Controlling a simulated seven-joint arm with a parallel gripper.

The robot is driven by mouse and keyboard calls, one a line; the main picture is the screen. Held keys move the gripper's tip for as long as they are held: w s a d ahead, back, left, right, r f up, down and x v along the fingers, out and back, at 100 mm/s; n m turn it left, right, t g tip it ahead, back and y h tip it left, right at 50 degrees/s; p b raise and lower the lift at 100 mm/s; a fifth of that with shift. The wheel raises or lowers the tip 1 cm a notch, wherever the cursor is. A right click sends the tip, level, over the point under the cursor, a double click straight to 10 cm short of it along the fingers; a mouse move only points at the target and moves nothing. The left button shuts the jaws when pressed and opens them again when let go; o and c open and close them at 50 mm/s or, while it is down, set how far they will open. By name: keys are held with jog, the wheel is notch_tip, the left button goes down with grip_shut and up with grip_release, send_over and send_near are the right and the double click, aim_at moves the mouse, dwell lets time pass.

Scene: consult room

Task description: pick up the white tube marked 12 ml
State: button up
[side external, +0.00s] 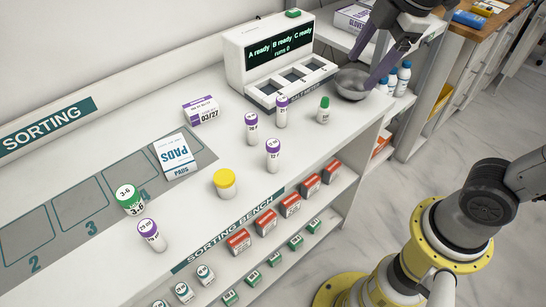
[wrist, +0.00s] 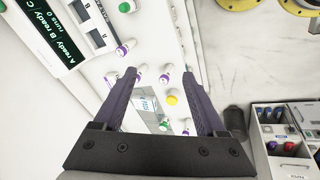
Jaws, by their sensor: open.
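In the side external view, a white tube with a purple cap (side external: 273,155), its label seeming to read 12, stands upright on the bench. Similar purple-capped white tubes stand behind it (side external: 251,128), further back (side external: 281,111) and at the front left (side external: 150,235); their markings are hard to read. My gripper (side external: 363,74) is open and empty, high at the upper right, apart from all the tubes. In the wrist view, my fingers (wrist: 160,72) are spread above the bench. A purple-capped tube (wrist: 164,79) shows between them, its marking unreadable.
A yellow-capped jar (side external: 225,183), a green-capped vial (side external: 323,110), a purple-and-white box (side external: 201,110) and a pads box (side external: 176,156) stand around the tubes. The analyser (side external: 280,60) is behind. Bare bench lies between the items.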

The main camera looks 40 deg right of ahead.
jog(key=w+a+f+n+g, duration=0.2)
jog(key=w+a+f+n, duration=0.3)
jog(key=w+a, duration=0.3)
jog(key=n+g, duration=0.1)
jog(key=g, duration=0.1)
send_over(276, 142)
notch_tip(276, 142, down, 7)
jog(key=shift+w+d+r, duration=0.1)
jog(key=shift+d+r, duration=0.05)
jog(key=shift+r, duration=0.05)
jog(key=shift+f+n, duration=0.3)
jog(key=shift+f, duration=0.05)
notch_tip(276, 142, down, 8)
jog(key=shift+r, duration=0.25)
jog(key=shift+a+f, duration=0.2)
jog(key=shift+f, duration=0.7)
jog(key=shift+a+f, duration=0.2)
jog(key=shift+f, duration=0.75)
jog(key=shift+a+f, duration=0.2)
jog(key=shift+f, duration=0.7)
grip_shut()
